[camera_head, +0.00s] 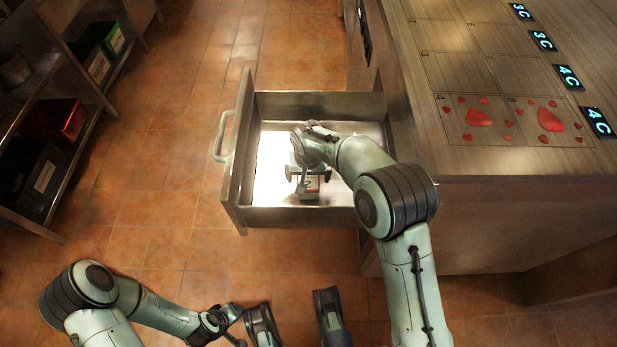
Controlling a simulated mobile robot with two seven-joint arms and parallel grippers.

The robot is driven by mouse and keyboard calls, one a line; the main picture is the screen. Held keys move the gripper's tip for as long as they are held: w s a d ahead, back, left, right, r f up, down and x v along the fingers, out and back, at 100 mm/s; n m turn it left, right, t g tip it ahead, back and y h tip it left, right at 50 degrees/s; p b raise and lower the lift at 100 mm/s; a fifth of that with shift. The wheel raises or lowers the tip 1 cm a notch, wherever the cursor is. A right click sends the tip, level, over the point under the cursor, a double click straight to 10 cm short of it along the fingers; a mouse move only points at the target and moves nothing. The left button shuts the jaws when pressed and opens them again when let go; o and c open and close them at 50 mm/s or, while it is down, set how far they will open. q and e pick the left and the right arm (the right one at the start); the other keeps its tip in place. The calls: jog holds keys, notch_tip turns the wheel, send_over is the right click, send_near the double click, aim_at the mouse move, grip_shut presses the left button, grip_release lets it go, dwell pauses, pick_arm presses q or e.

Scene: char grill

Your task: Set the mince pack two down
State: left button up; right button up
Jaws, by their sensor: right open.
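The mince pack two (312,188), a small pack with a red and white face and a dark mark like a 2, is in the open drawer (300,216), near its front wall in the picture. My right gripper (306,180) reaches down into the drawer at the pack; its jaws are open, one at each side of the pack's upper part. The gripper hides part of the pack, and I cannot tell whether they touch. My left gripper (232,328) is low in the picture, outside the drawer, away from the pack; its jaws are unclear.
A white sheet or bright patch (270,165) covers the drawer's left floor. The counter (450,75) at right has a marked grid, red pieces (480,117) and lit labels (568,77). A shelf (60,70) with bins stands at left. The tiled floor between is clear.

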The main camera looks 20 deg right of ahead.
aim_at(308, 180)
jog(key=r, duration=0.3)
jog(key=r+p, duration=0.1)
jog(key=shift+s+r, duration=0.25)
jog(key=shift+r, duration=0.05)
pick_arm(q)
jog(key=shift+w+d+r+p, duration=0.1)
jog(key=shift+d+r+p, duration=0.15)
jog(key=shift+r, duration=0.4)
jog(key=shift+w+d+r+p, duration=0.1)
jog(key=shift+d+r+p, duration=0.15)
jog(key=shift+r, duration=0.4)
jog(key=shift+w+d+r+p, duration=0.15)
jog(key=shift+d+r, duration=0.1)
jog(key=shift+r, duration=0.4)
pick_arm(e)
jog(key=shift+s+a+r, duration=0.1)
jog(key=shift+s+r, duration=0.05)
jog(key=shift+r, duration=1.1)
jog(key=shift+s+a+r, duration=0.1)
jog(key=shift+s+r, duration=0.05)
jog(key=shift+r, duration=1.05)
pick_arm(q)
jog(key=shift+s+r, duration=0.1)
pick_arm(e)
jog(key=shift+r, duration=0.1)
